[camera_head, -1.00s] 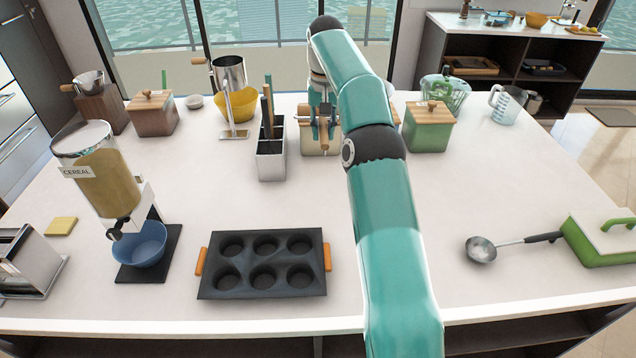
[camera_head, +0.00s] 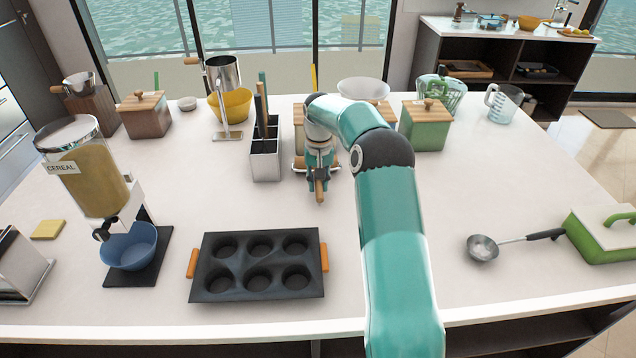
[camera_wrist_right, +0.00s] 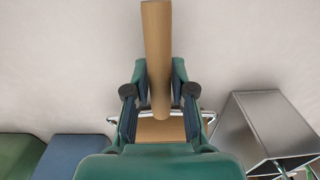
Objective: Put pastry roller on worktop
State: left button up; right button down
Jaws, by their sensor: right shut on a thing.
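The pastry roller (camera_head: 319,191) is a light wooden cylinder, seen nearly end-on below my right gripper (camera_head: 319,174). In the right wrist view the roller (camera_wrist_right: 157,45) runs lengthwise between the two fingers, and the right gripper (camera_wrist_right: 159,92) is shut on it. The white worktop (camera_head: 440,200) spreads under and around them. I cannot tell whether the roller touches the worktop or hangs just above it. My left gripper is not in view.
A steel utensil holder (camera_head: 265,166) stands close left of the right gripper. A dark muffin tray (camera_head: 212,292) lies in front. A green box (camera_head: 424,136) and a white bowl (camera_head: 363,88) stand behind to the right. The worktop's middle right is clear up to the ladle (camera_head: 483,247).

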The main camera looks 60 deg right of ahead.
jog(key=shift+f, duration=0.1)
jog(key=shift+f, duration=0.1)
jog(key=c, duration=1.4)
grip_release()
jog(key=shift+f, duration=0.1)
jog(key=shift+c, duration=0.2)
jog(key=o, duration=0.5)
jog(key=shift+c, duration=0.2)
